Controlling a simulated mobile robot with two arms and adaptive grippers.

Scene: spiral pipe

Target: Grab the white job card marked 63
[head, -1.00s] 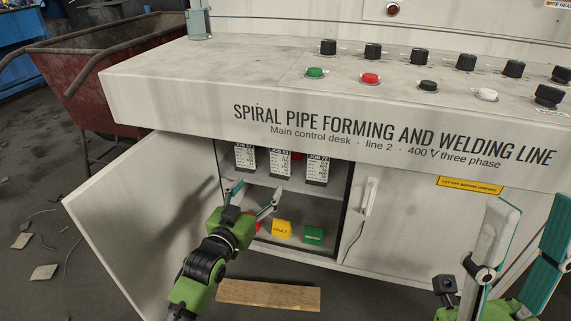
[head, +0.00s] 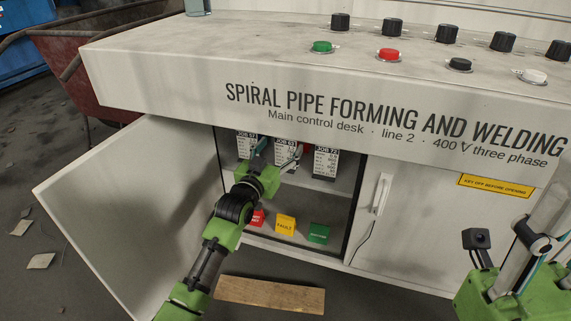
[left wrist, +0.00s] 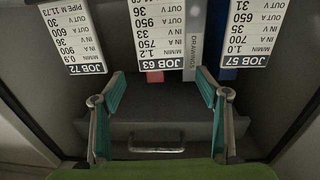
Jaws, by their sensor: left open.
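The white job card marked 63 (head: 286,147) hangs in the open cabinet between two similar cards, JOB 57 (head: 246,146) and JOB 72 (head: 325,162). In the left wrist view the 63 card (left wrist: 157,35) appears upside down, ahead of the fingertips and roughly centred between them. My left gripper (head: 279,151) is open and empty in front of it, one finger to each side; it also shows in the left wrist view (left wrist: 160,88). My right gripper (head: 545,225) is at the right edge, partly cut off, away from the cards.
The cabinet's left door (head: 130,210) stands open beside my left arm. Red, yellow (head: 285,225) and green (head: 319,233) blocks sit on the lower shelf. The desk's front edge (head: 180,95) overhangs the cards. A wooden board (head: 270,294) lies on the floor.

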